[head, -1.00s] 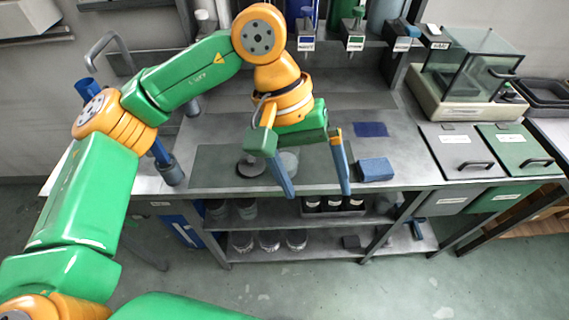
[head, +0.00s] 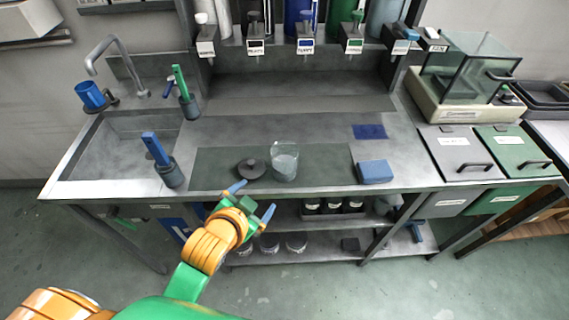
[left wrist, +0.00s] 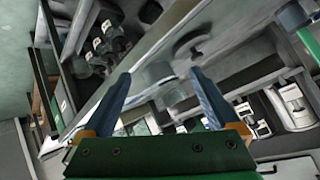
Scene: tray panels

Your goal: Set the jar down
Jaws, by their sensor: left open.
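The clear glass jar (head: 285,161) stands upright on the dark green mat (head: 330,165) on the steel counter, with pale contents in its lower part. A dark round lid (head: 251,168) with a knob lies on the mat just left of it. My left gripper (head: 255,199) is open and empty in front of the counter's front edge, apart from the jar. In the left wrist view the jar (left wrist: 157,73) shows beyond and between the open fingers, and the lid (left wrist: 193,42) is up and right of it. My right gripper is not in view.
A blue block (head: 375,171) and a flat blue pad (head: 370,131) lie right of the mat. Brushes in holders (head: 170,172) stand by the sink (head: 120,150) at left. A glass-walled box (head: 470,65) stands at right. Below, a shelf holds jars.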

